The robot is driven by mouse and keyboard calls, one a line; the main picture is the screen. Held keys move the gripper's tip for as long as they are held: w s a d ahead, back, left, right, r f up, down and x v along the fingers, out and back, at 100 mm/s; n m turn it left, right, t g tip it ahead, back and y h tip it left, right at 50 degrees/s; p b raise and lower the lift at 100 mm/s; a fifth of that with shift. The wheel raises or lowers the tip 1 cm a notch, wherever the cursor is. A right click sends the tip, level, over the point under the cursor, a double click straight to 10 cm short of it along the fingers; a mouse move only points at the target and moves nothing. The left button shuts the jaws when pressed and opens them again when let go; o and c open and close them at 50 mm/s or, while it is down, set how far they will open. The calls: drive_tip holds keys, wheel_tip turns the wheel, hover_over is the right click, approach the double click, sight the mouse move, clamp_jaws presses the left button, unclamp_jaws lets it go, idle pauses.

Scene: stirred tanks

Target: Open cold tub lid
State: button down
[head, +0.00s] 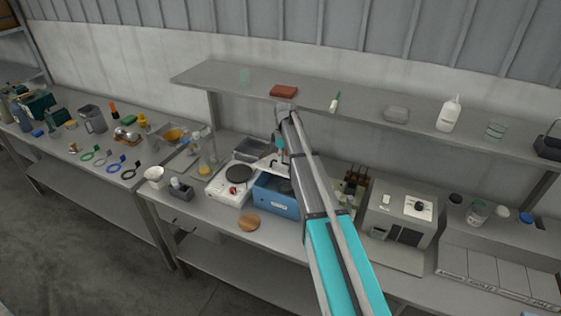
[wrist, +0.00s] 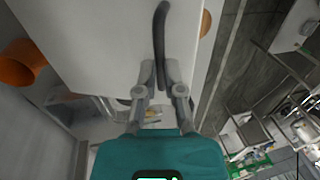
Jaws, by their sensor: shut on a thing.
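The cold tub (head: 277,197) is a blue box with a pale label on its front, standing on the middle bench. Part of its dark inside shows, and my arm hides its right side. The pale lid (head: 266,163) appears raised over the tub's back part; its exact tilt is hard to tell. In the wrist view the lid (wrist: 105,45) is a large white plate with a dark curved handle (wrist: 160,35). My gripper (wrist: 160,76) is shut on this handle. In the head view my gripper (head: 280,150) is small and partly hidden by the arm.
A white hotplate (head: 230,186) stands left of the tub, and a wooden disc (head: 249,223) lies in front. A grey machine (head: 402,212) stands to the right. The shelf (head: 230,79) above holds a red-brown block (head: 284,91) close to my arm.

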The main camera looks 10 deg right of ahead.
sight(284, 166)
drive_tip(key=w+d+r+p, duration=0.1)
drive_tip(key=w+r+p, duration=0.1)
drive_tip(key=shift+w+d+r, duration=0.25)
drive_tip(key=shift+d+r, duration=0.15)
drive_tip(key=shift+w+d+r+p, duration=0.4)
drive_tip(key=shift+w+d+r, duration=0.1)
drive_tip(key=shift+w, duration=0.05)
drive_tip(key=c, duration=1.2)
unclamp_jaws()
drive_tip(key=o, duration=0.5)
drive_tip(key=shift+w+d+f, duration=0.15)
drive_tip(key=shift+w+f, duration=0.15)
drive_tip(key=shift+s, duration=0.1)
drive_tip(key=shift+r, duration=0.1)
drive_tip(key=shift+r, duration=0.1)
